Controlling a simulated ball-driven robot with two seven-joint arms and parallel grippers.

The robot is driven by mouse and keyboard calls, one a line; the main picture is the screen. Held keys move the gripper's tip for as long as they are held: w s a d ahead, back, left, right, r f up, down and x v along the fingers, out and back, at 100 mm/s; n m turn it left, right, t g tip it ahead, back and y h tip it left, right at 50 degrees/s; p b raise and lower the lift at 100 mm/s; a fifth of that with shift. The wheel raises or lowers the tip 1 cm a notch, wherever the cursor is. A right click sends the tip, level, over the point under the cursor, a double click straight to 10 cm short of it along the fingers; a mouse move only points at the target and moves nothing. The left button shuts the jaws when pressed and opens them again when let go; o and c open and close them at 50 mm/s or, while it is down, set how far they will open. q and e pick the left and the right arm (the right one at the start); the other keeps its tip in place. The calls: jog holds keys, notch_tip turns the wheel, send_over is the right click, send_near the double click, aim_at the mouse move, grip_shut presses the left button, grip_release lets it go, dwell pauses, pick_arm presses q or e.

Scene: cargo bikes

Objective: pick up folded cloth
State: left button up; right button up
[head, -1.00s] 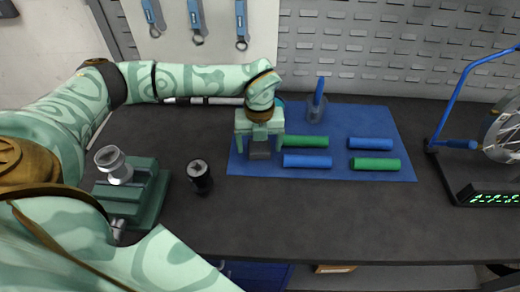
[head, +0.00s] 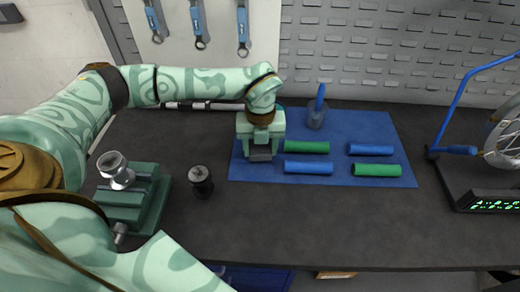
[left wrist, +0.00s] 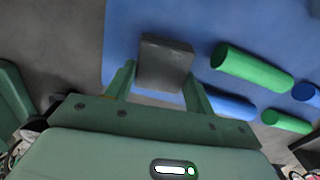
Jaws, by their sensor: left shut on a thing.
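The folded cloth (head: 261,155) is a small dark grey block at the left part of the blue mat. It also shows in the left wrist view (left wrist: 165,62), between the two fingers. My left gripper (head: 260,148) points down over it and is shut on it, with one finger on each side; the fingers also show in the left wrist view (left wrist: 160,85). I cannot tell whether the cloth is resting on the mat or slightly above it. My right gripper is not in view.
Green and blue cylindrical grips (head: 308,168) lie on the blue mat (head: 390,128) right of the cloth. A holder with a blue handle (head: 317,112) stands behind. A green vise-like fixture (head: 135,200) and black cylinder (head: 201,182) stand left; a wheel stand (head: 480,190) is right. The front bench is clear.

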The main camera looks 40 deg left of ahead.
pick_arm(q)
jog(key=s+a+r+p, duration=0.3)
jog(key=s+a+r, duration=0.1)
jog(key=s+r, duration=0.7)
jog(key=shift+s, duration=1.15)
